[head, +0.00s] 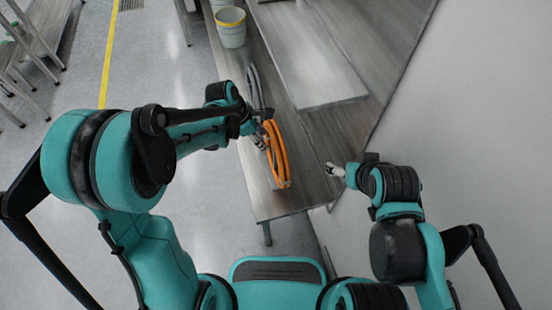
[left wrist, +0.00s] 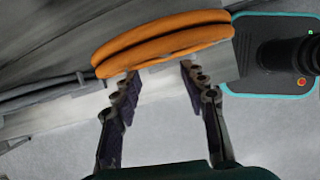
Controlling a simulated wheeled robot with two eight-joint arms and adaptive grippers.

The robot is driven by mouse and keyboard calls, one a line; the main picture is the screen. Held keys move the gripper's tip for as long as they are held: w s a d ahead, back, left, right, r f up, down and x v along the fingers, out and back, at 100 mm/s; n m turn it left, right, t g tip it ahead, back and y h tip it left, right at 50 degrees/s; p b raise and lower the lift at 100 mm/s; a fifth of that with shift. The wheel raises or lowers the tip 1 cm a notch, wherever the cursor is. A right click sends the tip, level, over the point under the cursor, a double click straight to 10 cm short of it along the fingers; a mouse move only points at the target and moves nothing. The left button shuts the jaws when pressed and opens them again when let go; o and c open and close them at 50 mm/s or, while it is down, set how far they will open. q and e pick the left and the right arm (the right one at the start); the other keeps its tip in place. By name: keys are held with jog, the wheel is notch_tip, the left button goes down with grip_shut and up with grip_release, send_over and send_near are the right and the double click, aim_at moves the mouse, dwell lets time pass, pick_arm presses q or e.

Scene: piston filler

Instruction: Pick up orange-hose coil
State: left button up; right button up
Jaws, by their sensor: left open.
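The orange-hose coil (head: 278,155) lies near the edge of the grey bench (head: 262,202) in the head view. In the left wrist view the coil (left wrist: 165,42) spans the space just beyond the fingertips. My left gripper (head: 262,114) is at the coil's far end in the head view, partly hidden by its own arm. In the left wrist view my left gripper (left wrist: 160,80) is open, its two fingers apart with nothing clearly held between them. My right gripper (head: 333,169) is over the bench, right of the coil and apart from it; its jaws are too small to read.
A grey hose (head: 254,86) lies just beyond the orange coil. A white bucket with a yellow rim (head: 230,28) stands farther along the bench. A raised grey board (head: 310,60) is to the right, with a wall beyond. Floor is open left of the bench.

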aim_at(274, 150)
pick_arm(q)
jog(key=shift+n, duration=0.7)
jog(key=b+x, duration=0.3)
jog(key=x, duration=0.6)
jog(key=shift+d+f+b, duration=0.2)
jog(key=shift+d+b, duration=0.05)
jog(key=shift+b, duration=0.1)
jog(key=shift+w+d+f, duration=0.1)
jog(key=shift+d+f, duration=0.05)
jog(key=shift+f, duration=0.2)
jog(key=shift+r, duration=0.1)
jog(key=shift+c, duration=0.9)
grip_shut()
